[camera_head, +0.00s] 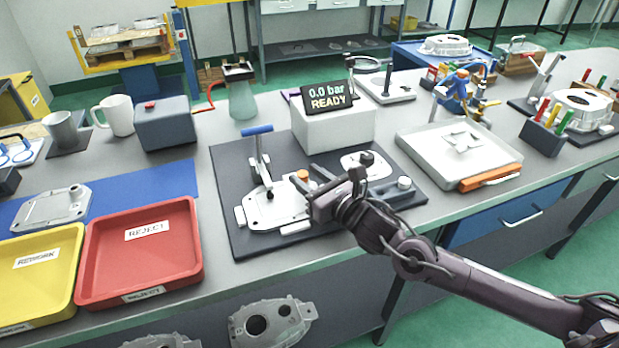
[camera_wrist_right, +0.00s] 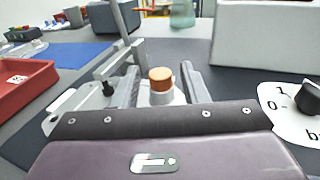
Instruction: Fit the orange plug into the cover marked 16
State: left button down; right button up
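The orange plug (camera_head: 302,176) has a flat round top and stands upright at the right edge of a pale cover (camera_head: 272,210) on the dark mat. In the right wrist view the plug (camera_wrist_right: 161,78) sits on a light round base, between the lines of my two fingers with a gap on each side. My right gripper (camera_head: 318,180) is open at the plug; it also shows in the right wrist view (camera_wrist_right: 160,85). I cannot tell how deep the plug sits. No mark 16 is readable. My left gripper is not in view.
A clamp with a blue handle (camera_head: 257,131) stands over the cover. A white box with a "0.0 bar READY" display (camera_head: 328,96) is behind. A knob plate (camera_head: 367,163) lies to the right. A red REJECT tray (camera_head: 190,270) and a yellow REWORK tray (camera_head: 40,305) are at left.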

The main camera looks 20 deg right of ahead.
jog(key=shift+o, duration=0.4)
jog(key=shift+f, duration=0.25)
jog(key=shift+s+f, duration=0.1)
jog(key=shift+s, duration=0.2)
jog(key=b+v, duration=0.1)
jog(key=v, duration=0.4)
jog(key=shift+s+d, duration=0.2)
jog(key=shift+s, duration=0.1)
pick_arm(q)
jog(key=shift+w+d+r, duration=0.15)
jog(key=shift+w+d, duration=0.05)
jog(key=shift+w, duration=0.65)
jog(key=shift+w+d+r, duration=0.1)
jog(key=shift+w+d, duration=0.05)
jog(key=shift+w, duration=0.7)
pick_arm(e)
jog(key=shift+s+d+r, duration=0.25)
jog(key=shift+s+r, duration=0.15)
jog(key=shift+s, duration=0.35)
